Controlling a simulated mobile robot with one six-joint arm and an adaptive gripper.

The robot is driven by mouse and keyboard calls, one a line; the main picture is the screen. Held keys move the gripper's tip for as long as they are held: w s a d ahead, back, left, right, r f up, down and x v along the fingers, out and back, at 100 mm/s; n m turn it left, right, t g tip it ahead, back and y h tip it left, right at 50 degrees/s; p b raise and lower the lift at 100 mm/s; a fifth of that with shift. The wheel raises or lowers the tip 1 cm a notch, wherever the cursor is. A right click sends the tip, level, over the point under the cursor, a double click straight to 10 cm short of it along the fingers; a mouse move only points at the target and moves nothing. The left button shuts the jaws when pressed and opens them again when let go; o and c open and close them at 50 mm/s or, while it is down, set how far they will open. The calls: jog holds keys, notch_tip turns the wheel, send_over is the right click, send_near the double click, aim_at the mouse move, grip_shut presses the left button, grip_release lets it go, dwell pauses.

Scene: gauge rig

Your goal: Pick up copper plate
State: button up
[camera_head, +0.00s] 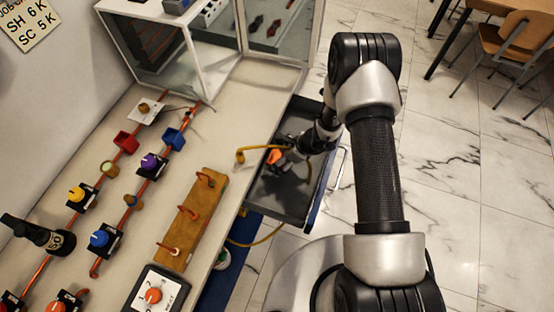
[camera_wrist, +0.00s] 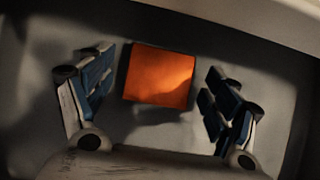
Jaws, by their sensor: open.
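The copper plate (camera_wrist: 158,76) is an orange-copper square lying on the grey floor of an open drawer (camera_head: 264,205). In the wrist view it sits between and slightly beyond the fingers of my gripper (camera_wrist: 158,100), with a gap on both sides. My gripper (camera_head: 284,150) is open and empty, reaching down into the drawer. In the head view the plate (camera_head: 276,157) shows as a small orange patch beside the gripper, partly hidden by it.
Drawer walls surround my gripper closely. A yellow hose (camera_head: 262,148) crosses the drawer near it. The workbench (camera_head: 225,130) at left carries a wooden block (camera_head: 192,222) with copper hooks, a copper pipe rig with coloured knobs, and a glass-sided cabinet (camera_head: 205,65).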

jog(key=shift+r, duration=0.1)
jog(key=c, duration=1.5)
